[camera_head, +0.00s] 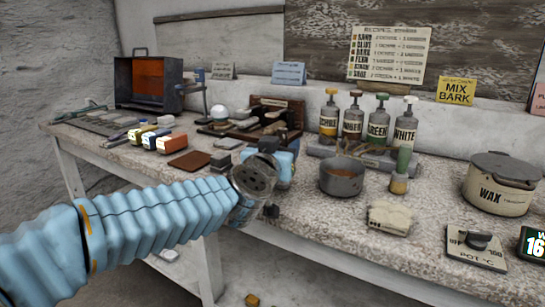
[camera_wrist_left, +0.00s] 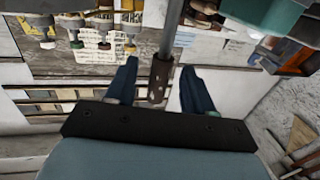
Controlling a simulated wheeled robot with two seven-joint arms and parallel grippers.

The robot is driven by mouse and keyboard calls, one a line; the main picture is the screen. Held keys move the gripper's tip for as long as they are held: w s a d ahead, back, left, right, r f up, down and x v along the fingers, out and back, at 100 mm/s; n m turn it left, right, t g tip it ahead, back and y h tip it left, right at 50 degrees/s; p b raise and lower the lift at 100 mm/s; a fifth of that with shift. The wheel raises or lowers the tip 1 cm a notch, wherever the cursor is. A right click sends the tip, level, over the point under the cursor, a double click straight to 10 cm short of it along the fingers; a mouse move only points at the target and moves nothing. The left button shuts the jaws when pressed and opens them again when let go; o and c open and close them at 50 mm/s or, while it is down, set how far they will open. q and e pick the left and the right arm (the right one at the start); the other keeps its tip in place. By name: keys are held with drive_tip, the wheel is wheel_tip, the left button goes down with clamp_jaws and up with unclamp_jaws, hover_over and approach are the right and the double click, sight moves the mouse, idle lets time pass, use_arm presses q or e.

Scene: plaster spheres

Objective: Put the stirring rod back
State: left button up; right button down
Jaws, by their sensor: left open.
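My left gripper (camera_head: 284,166) is over the front part of the table, left of a small grey pot (camera_head: 342,181). My arm hides part of it in the head view. In the left wrist view its two dark blue fingers (camera_wrist_left: 159,64) are spread open. A thin grey rod with a brown handle (camera_wrist_left: 161,79), apparently the stirring rod, shows between the fingers. I cannot tell whether either finger touches it. I cannot make out the rod in the head view. My right gripper is not in view.
Labelled bottles (camera_head: 352,122) stand in a row behind the pot. A lidded wax pot (camera_head: 500,183) and a dial plate (camera_head: 477,245) are at the right. Small labelled blocks (camera_head: 157,139) and an open metal box (camera_head: 148,82) are at the left. The table's front edge is close below my gripper.

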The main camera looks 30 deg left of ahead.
use_arm(q)
drive_tip(key=s+d+p, duration=0.1)
drive_tip(key=s+d, duration=0.1)
drive_tip(key=s, duration=0.8)
drive_tip(key=shift+s, duration=0.2)
